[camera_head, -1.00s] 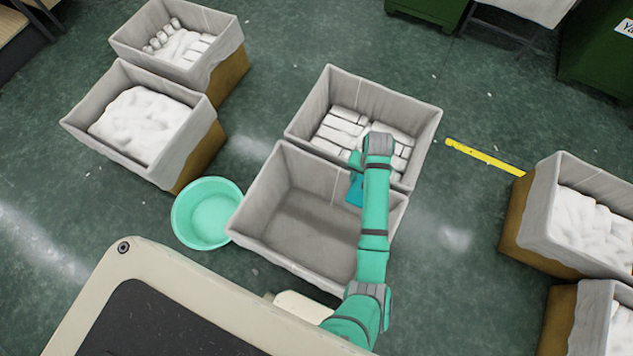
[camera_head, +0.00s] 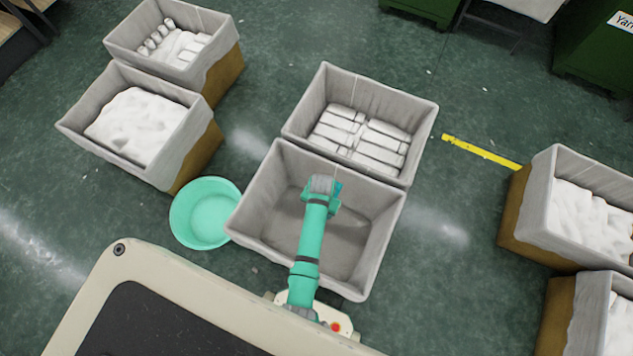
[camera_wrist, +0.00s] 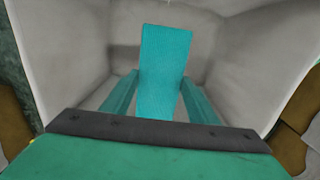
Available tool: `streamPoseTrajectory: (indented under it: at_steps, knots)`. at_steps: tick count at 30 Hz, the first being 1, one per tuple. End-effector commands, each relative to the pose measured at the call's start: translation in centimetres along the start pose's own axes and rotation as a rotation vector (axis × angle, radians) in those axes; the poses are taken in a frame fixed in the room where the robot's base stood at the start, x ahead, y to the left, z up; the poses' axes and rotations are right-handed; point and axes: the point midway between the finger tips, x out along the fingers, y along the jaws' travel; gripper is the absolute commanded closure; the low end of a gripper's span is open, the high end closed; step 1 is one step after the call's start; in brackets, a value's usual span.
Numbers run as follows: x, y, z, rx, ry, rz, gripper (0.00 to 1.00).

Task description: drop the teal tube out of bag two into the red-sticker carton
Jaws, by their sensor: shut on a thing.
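My gripper (camera_wrist: 159,98) is shut on the teal tube (camera_wrist: 165,62), which stands out between the two fingers in the wrist view. In the head view my gripper (camera_head: 322,192) is over the near grey-lined carton (camera_head: 262,190), whose bag looks empty. The tube is mostly hidden behind my wrist there. In the wrist view the pale liner walls (camera_wrist: 232,45) surround the tube. I see no red sticker or bag number on any carton, so I cannot tell which carton or bag is which.
A carton with stacked white packs (camera_head: 305,105) adjoins the far side. A mint basin (camera_head: 205,212) stands at left on the floor. Filled cartons stand at upper left (camera_head: 165,160) and at right (camera_head: 530,205).

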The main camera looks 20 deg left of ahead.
Motion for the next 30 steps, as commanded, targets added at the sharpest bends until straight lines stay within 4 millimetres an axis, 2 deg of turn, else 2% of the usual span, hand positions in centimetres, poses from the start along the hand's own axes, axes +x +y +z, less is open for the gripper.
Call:
streamPoseTrajectory:
  at_steps: [10, 22, 23, 25, 26, 30]
  knots:
    - [3.3, -0.1, 0.0, -0.002, 0.0, 0.001, 0.67]
    - [3.8, -0.1, 0.0, -0.002, 0.001, 0.0, 0.67]
    - [3.8, -0.1, 0.0, -0.002, 0.001, 0.0, 0.44]
    - [3.8, -0.1, 0.0, -0.002, 0.001, 0.0, 0.27]
    - [3.8, -0.1, 0.0, -0.002, 0.001, 0.0, 0.24]
    - [3.8, -0.1, 0.0, -0.001, 0.001, 0.0, 0.24]
